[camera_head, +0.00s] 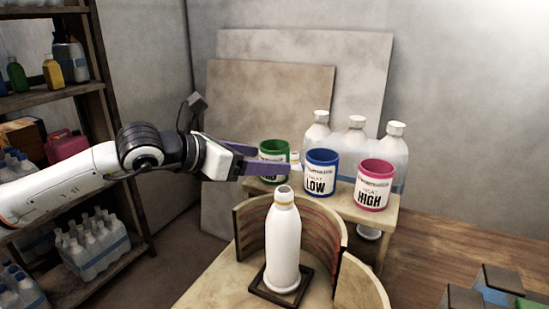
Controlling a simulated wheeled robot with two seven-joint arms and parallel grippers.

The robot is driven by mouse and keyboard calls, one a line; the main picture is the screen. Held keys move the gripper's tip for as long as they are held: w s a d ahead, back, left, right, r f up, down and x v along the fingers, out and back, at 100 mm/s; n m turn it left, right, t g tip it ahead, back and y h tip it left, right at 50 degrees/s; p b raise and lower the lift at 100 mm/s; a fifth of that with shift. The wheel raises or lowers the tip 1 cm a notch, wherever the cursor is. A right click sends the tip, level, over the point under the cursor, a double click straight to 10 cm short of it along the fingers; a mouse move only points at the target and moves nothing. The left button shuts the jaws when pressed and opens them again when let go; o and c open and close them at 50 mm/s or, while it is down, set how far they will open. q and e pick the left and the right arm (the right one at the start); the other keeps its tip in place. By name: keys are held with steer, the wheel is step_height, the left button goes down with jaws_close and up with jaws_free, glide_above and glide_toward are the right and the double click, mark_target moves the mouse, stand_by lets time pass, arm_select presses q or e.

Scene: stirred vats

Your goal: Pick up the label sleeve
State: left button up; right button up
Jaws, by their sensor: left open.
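Three label sleeves stand on a small wooden table: a green one (273,146) at the left, a blue one marked LOW (321,173) in the middle, and a pink one marked HIGH (374,185) at the right. My left gripper (276,160) is open, reaching in from the left at the green sleeve. One purple finger crosses in front of this sleeve and hides part of its label; the other ends at its left side. I cannot tell whether they touch it. A white bottle (283,245) stands upright on a dark square base in front. My right gripper is not in view.
A curved wooden guard (250,233) stands around the back of the white bottle. Large clear capped bottles (355,140) stand behind the sleeves. A shelf (95,100) with bottles is at the left, boards (268,90) lean on the wall, and grey boxes (500,280) sit at lower right.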

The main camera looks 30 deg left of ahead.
arm_select(q)
steer(key=p+x, duration=0.1)
steer(key=x, duration=0.1)
steer(key=p+x, duration=0.1)
steer(key=shift+w+a, duration=0.1)
steer(key=shift+w, duration=0.4)
steer(key=shift+w+f, duration=0.25)
steer(key=shift+w, duration=0.15)
steer(key=c, duration=0.7)
steer(key=shift+c, duration=0.2)
